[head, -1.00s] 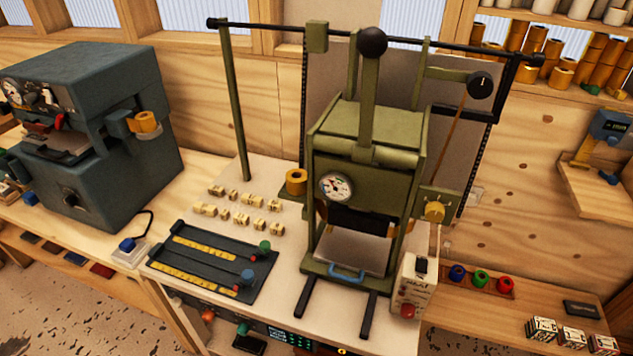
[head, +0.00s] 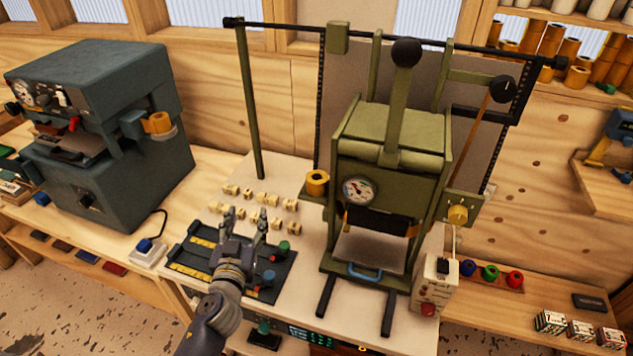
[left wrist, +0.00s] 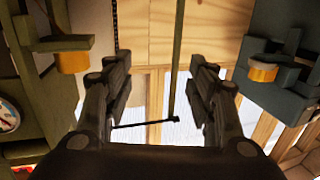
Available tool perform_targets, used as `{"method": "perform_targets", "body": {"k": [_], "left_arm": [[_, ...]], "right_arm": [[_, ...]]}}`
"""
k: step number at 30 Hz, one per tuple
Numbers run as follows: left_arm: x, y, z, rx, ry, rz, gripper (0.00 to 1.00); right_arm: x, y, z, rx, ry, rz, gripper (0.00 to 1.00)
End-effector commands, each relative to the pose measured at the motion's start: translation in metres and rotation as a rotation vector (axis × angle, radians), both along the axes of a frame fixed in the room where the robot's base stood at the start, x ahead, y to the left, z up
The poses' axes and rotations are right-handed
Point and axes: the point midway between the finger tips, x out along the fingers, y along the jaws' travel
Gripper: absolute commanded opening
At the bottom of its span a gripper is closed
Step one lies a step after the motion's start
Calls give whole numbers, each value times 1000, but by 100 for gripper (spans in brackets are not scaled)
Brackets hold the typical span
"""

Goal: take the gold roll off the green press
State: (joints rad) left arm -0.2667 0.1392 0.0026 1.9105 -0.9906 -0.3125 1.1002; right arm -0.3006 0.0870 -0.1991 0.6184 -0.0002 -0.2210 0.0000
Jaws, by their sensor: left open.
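The green press (head: 388,160) stands on the bench right of centre in the head view. The gold roll (head: 317,182) sits upright on a small bracket at the press's left side. The roll also shows at the left of the left wrist view (left wrist: 72,62), hanging on its bracket because that view is inverted. My left gripper (head: 245,217) is open and empty, over the dark tray with yellow scales. It is in front and to the left of the roll, apart from it. My right gripper is not in view.
A dark grey press (head: 95,115) with another gold roll (head: 158,123) stands at the left. Several small pale blocks (head: 262,199) lie between my gripper and the green press. A thin green post (head: 248,100) rises behind them. A white switch box (head: 434,285) stands at the right front.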

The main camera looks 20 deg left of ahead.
Motion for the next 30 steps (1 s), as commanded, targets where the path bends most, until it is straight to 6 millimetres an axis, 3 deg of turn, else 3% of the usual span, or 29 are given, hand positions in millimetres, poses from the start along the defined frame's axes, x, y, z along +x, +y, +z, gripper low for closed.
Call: {"method": "perform_targets", "body": {"k": [1,3,6,10,15,25,30], "left_arm": [[14,-9,21,7,-77,-67,52],[28,-25,40,8,-147,-177,52],[41,-50,50,5,-173,-328,52],[50,-72,46,-8,-133,-469,52],[55,-84,36,-23,-75,-549,52],[97,-99,34,-30,-66,-560,52],[107,-103,34,-28,-65,-560,52]], "right_arm": [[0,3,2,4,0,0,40],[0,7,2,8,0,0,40],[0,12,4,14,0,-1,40],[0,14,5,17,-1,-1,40],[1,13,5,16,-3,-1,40],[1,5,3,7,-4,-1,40],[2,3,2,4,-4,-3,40]]}}
